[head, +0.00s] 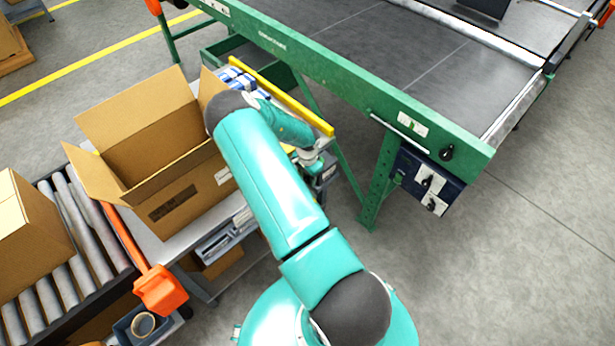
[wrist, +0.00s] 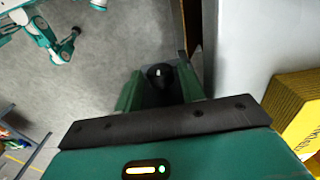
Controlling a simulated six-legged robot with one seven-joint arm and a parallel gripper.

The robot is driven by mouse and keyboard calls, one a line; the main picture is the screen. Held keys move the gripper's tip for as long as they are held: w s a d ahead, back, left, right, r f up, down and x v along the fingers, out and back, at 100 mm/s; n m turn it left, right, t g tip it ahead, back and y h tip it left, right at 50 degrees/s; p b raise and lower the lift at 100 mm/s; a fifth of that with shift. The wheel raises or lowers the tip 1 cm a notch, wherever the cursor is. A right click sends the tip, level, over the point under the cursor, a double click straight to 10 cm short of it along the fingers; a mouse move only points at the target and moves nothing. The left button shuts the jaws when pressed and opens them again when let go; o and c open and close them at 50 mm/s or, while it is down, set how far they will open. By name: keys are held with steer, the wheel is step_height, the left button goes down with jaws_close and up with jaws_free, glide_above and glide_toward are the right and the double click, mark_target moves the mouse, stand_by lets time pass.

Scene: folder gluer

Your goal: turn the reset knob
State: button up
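In the wrist view my gripper (wrist: 159,82) has its two green fingers apart. A small black knob (wrist: 159,73) with a white mark shows in the gap between them. I cannot tell whether a finger touches it. In the head view my gripper (head: 316,158) points down beside the open carton, partly behind my arm, and the knob below it cannot be made out. A separate black knob (head: 446,153) sits on the green conveyor frame, right of my gripper. A blue control box (head: 425,182) with two white-plated switches hangs under that frame.
An open cardboard box (head: 178,190) stands left of my arm. A yellow bar (head: 300,110) runs close behind my gripper. A green conveyor leg (head: 379,185) stands to its right. A printed yellow item (wrist: 298,108) shows at right in the wrist view. The floor (head: 510,260) at right is clear.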

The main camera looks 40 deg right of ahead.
steer(key=shift+f, duration=0.1)
steer(key=c, duration=0.7)
steer(key=shift+s+t, duration=0.1)
steer(key=shift+t, duration=0.3)
steer(key=shift+s+d+t, duration=0.1)
steer(key=shift+s+t, duration=0.1)
steer(key=shift+t, duration=0.9)
steer(key=t, duration=0.3)
steer(key=s+t, duration=0.1)
steer(key=shift+f+t, duration=0.3)
steer(key=shift+t, duration=0.1)
steer(key=shift+s+f+t+y, duration=0.1)
steer(key=shift+f+t, duration=0.1)
steer(key=shift+t, duration=1.5)
steer(key=shift+f+t+y, duration=0.1)
steer(key=shift+f+t, duration=0.15)
steer(key=shift+t, duration=1.45)
steer(key=shift+s+f+t+y, duration=0.1)
steer(key=shift+f+t, duration=0.1)
steer(key=shift+t, duration=1.5)
steer(key=shift+w, duration=0.1)
